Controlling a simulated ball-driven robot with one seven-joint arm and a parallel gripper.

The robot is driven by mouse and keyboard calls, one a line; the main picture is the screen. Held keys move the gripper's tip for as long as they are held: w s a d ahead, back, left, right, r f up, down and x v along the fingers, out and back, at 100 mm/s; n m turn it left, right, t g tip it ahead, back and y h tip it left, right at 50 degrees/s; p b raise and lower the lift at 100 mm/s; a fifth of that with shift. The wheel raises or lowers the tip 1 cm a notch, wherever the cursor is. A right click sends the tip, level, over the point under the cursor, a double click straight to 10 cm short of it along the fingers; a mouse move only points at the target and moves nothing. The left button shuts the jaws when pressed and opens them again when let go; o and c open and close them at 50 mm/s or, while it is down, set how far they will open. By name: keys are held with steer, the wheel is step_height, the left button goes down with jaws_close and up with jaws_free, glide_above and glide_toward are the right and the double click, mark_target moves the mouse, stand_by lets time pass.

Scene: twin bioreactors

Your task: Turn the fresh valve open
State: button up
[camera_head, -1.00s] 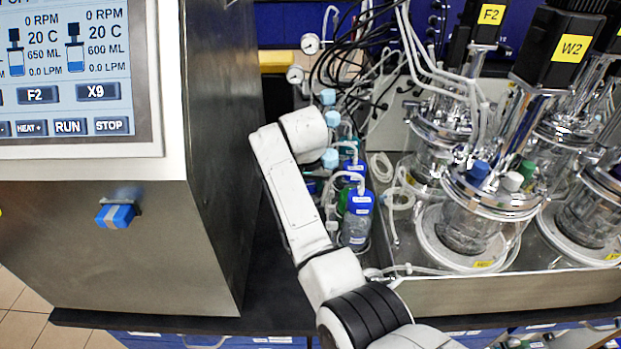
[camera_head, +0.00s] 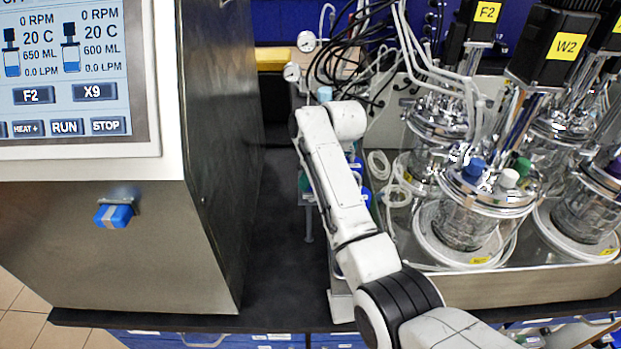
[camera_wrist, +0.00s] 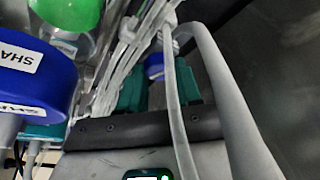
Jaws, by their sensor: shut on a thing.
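In the wrist view my gripper (camera_wrist: 158,88) has teal fingers at either side of a small blue piece (camera_wrist: 154,66), and it is shut on that piece. A pale tube crosses in front of the right finger. I cannot tell whether the blue piece is the fresh valve, as no label on it shows. In the head view a blue handle with a grey stripe (camera_head: 114,215) sits on the front of the steel cabinet, well to the left of my arm. My gripper is mostly hidden behind my arm there.
Glass bioreactors (camera_head: 465,215) stand at right in a steel tray (camera_head: 530,285). Dark bench (camera_head: 275,260) is clear beside the cabinet (camera_head: 130,260).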

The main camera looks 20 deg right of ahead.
steer(key=shift+w+d+n+g+y, duration=0.1)
steer(key=shift+n+g+y, duration=0.2)
steer(key=shift+n, duration=0.8)
steer(key=shift+w+n+g+y, duration=0.15)
steer(key=shift+n+y, duration=0.25)
steer(key=shift+n, duration=0.7)
steer(key=shift+s, duration=0.1)
steer(key=o, duration=1)
steer(key=shift+o, duration=0.2)
steer(key=shift+r, duration=0.1)
steer(key=b+v, duration=0.2)
steer(key=v, duration=0.8)
steer(key=shift+d+r+b, duration=0.15)
steer(key=shift+r+b, duration=0.15)
steer(key=shift+b, duration=0.1)
steer(key=shift+s, duration=0.1)
